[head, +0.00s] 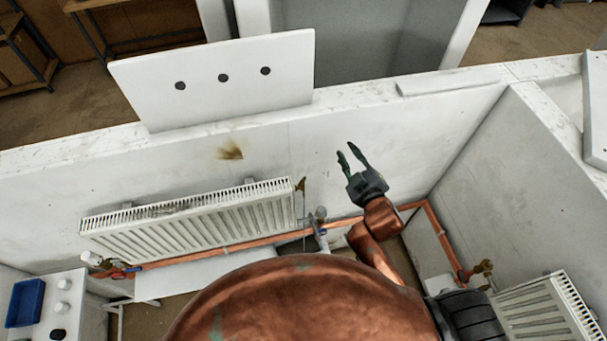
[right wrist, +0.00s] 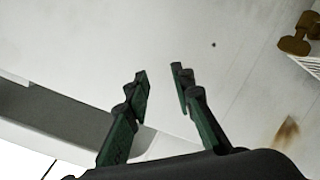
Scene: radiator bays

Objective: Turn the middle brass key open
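A small brass key (head: 300,186) stands at the upper right end of the white radiator (head: 195,222) in the middle bay. A brass key (right wrist: 298,42) also shows at the right edge of the right wrist view, beside a bit of radiator. My right gripper (head: 347,153) is open and empty, in front of the wall, right of the key and apart from it. Its two green fingers (right wrist: 160,75) stand apart in the right wrist view, with bare wall beyond them. My left gripper is not in view.
Copper pipe (head: 240,246) and a valve (head: 320,213) lie below the key. A partition wall (head: 475,165) stands to the right, with brass fittings (head: 483,268) at another radiator (head: 545,308). A white table with a blue tray (head: 24,303) is at left. The wall between gripper and key is clear.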

